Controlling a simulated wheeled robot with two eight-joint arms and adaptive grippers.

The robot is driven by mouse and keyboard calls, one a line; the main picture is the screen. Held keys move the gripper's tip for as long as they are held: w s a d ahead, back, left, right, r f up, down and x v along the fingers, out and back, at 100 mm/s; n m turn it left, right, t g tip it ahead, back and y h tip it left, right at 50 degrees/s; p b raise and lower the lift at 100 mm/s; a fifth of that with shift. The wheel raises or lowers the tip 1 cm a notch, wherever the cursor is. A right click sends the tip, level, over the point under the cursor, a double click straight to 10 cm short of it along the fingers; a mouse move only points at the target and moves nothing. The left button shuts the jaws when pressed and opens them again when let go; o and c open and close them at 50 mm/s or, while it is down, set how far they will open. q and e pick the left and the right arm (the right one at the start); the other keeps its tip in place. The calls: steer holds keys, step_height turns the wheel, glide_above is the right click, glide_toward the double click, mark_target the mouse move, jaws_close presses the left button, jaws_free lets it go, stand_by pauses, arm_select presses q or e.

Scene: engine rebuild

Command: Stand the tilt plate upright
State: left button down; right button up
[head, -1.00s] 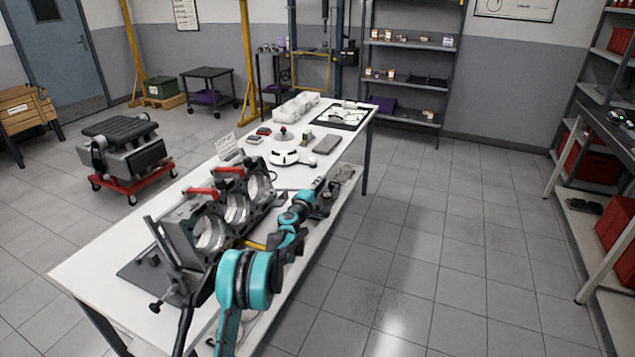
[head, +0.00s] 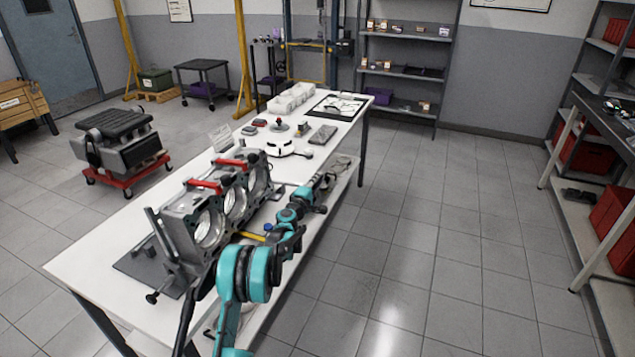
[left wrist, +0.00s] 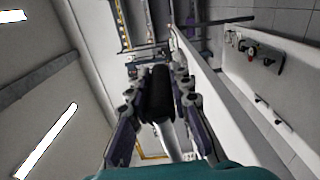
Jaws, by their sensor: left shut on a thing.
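The tilt plate (head: 190,232) is a grey metal piece with three large round bores and red handles along its top. In the head view it stands steeply, leaning a little, on a dark base (head: 150,268) on the white table. My left gripper (head: 324,182) is at the far right side of it, near the table's right edge. In the left wrist view its fingers are shut around a thick black grip (left wrist: 159,95). My arm hides part of the plate's lower right side, and I cannot see where the grip joins it. My right gripper is not in view.
A red-based cart (head: 127,178) stands left. The floor to the right is clear up to the shelves.

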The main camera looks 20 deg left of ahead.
arm_select(q)
steer(key=c, duration=1.4)
jaws_free()
steer(key=shift+o, duration=0.2)
steer(key=shift+r, duration=0.1)
step_height(320, 180, up, 10)
steer(key=shift+f, duration=0.1)
steer(key=s, duration=0.9)
steer(key=shift+a, duration=0.35)
